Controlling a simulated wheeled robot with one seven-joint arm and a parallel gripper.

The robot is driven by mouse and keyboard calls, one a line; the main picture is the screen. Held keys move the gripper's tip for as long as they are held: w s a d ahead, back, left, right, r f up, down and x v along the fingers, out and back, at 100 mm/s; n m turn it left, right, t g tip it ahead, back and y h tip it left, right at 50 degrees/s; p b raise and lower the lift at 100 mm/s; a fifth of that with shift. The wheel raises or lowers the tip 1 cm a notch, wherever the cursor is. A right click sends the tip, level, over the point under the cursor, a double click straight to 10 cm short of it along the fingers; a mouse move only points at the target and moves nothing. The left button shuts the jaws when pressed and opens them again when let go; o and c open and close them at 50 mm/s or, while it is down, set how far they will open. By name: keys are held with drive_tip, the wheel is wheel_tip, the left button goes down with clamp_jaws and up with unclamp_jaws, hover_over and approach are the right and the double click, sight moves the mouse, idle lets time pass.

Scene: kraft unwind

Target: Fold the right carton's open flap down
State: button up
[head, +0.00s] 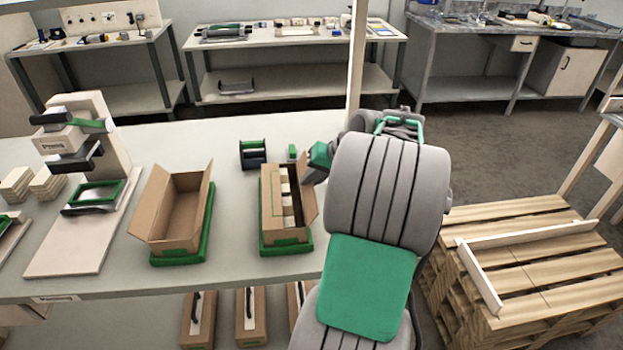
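The right carton (285,238) is brown cardboard and sits in a green tray (266,251) on the grey table. Its left side shows a flat cardboard strip along the top. Its right flap (308,204) stands up and leans outward. Pale and dark contents show through the gap between them. My gripper (308,170) is at the far right corner of this carton, close to the flap's far end. I cannot tell whether it touches the flap. My own arm hides much of the gripper, and its fingers are too small to read.
The left carton (178,241) stands open and empty in another green tray (180,258). A dark tape dispenser (253,155) and a small green block (292,151) lie behind the right carton. A press (90,135) stands at the left. A pale post (355,60) rises behind my arm.

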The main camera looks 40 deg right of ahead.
clamp_jaws()
idle(0.8)
drive_tip(key=shift+w+a+b, duration=0.1)
drive_tip(key=shift+b, duration=0.45)
drive_tip(key=g+h+b, duration=0.1)
drive_tip(key=b, duration=0.1)
drive_tip(key=w+a+g+h+b, duration=0.1)
drive_tip(key=h+b, duration=0.1)
drive_tip(key=b, duration=0.1)
drive_tip(key=shift+a+n, duration=0.2)
drive_tip(key=shift+n, duration=0.2)
drive_tip(key=w+a+n+g+h+p, duration=0.1)
drive_tip(key=g+h+p, duration=0.1)
drive_tip(key=h+p, duration=0.1)
drive_tip(key=a+f+n+g+h+p, duration=0.1)
drive_tip(key=g+h+p, duration=0.1)
drive_tip(key=h+p, duration=0.2)
drive_tip(key=w+a+g+h+p, duration=0.1)
drive_tip(key=a+g+h+p, duration=0.1)
drive_tip(key=p, duration=0.4)
drive_tip(key=shift+w+f+n+g+h, duration=0.2)
drive_tip(key=shift+w+n+g+h, duration=0.25)
drive_tip(key=shift+h, duration=0.45)
drive_tip(key=shift+s+f, duration=0.1)
